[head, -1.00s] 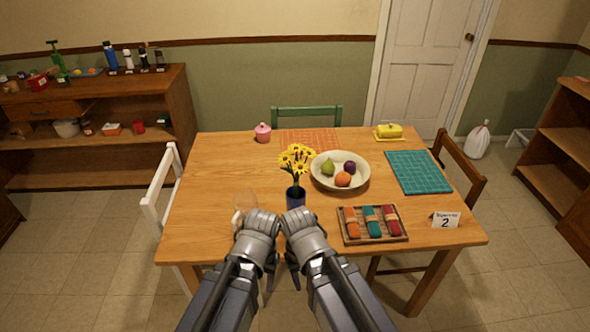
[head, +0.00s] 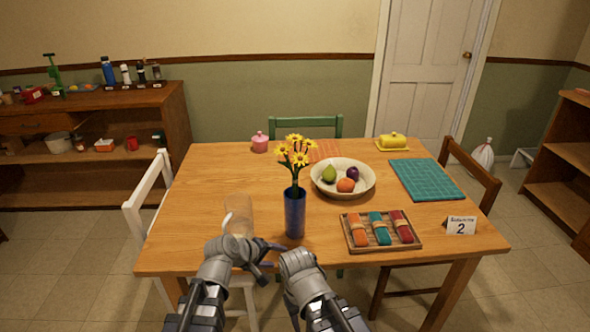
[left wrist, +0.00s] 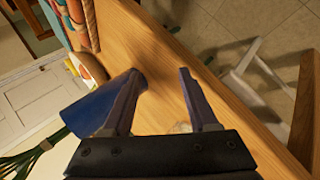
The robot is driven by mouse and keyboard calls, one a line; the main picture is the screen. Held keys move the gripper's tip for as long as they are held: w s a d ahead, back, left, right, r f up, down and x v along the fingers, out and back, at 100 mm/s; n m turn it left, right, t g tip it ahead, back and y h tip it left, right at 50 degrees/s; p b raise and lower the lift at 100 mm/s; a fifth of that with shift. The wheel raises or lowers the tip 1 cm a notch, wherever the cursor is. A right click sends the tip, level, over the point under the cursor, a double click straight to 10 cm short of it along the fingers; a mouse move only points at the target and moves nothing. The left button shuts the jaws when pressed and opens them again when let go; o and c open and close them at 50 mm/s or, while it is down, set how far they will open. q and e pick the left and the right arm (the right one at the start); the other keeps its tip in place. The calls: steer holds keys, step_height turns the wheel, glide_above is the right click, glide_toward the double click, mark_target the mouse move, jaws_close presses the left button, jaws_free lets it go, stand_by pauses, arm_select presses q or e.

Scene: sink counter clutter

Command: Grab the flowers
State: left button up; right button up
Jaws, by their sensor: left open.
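Yellow flowers (head: 296,152) stand upright in a tall dark blue vase (head: 295,213) near the table's front edge. My left gripper (head: 268,254) is open and empty, just left of the vase's lower part, its fingers pointing right. In the left wrist view the blue vase (left wrist: 98,108) lies beyond the left finger of the open jaws (left wrist: 160,82), mostly outside the gap. Green stems (left wrist: 28,158) come out of it at lower left; the blooms are out of that view. My right gripper (head: 296,312) is low at the front edge, its fingers hardly visible.
A clear glass (head: 238,214) stands left of the vase, close to my left gripper. A tray (head: 352,246) of rolled cloths lies to the right. A fruit bowl (head: 322,188) is behind. The table's left part is clear.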

mark_target(297, 174)
arm_select(q)
steer(key=w+d+r+n+t, duration=0.1)
steer(key=w+r+n+t, duration=0.2)
steer(key=r+n, duration=0.2)
steer(key=w+d+r+n+t, duration=0.2)
steer(key=w+r+n+t, duration=0.1)
steer(key=n, duration=0.9)
steer(key=w+d+r+n+t+y, duration=0.1)
steer(key=w+d+r+n+t, duration=0.1)
steer(key=w+r+n+t, duration=0.2)
step_height(297, 174, up, 4)
steer(key=shift+d+f+n+t, duration=0.1)
steer(key=shift+n+t, duration=0.1)
steer(key=shift+n, duration=1)
steer(key=shift+f+n+t, duration=0.1)
steer(key=shift+n+t, duration=0.1)
steer(key=shift+n, duration=1)
steer(key=shift+x, duration=3.85)
steer(key=shift+d+r, duration=0.1)
steer(key=shift+d, duration=0.05)
steer(key=shift+s, duration=0.1)
jaws_close()
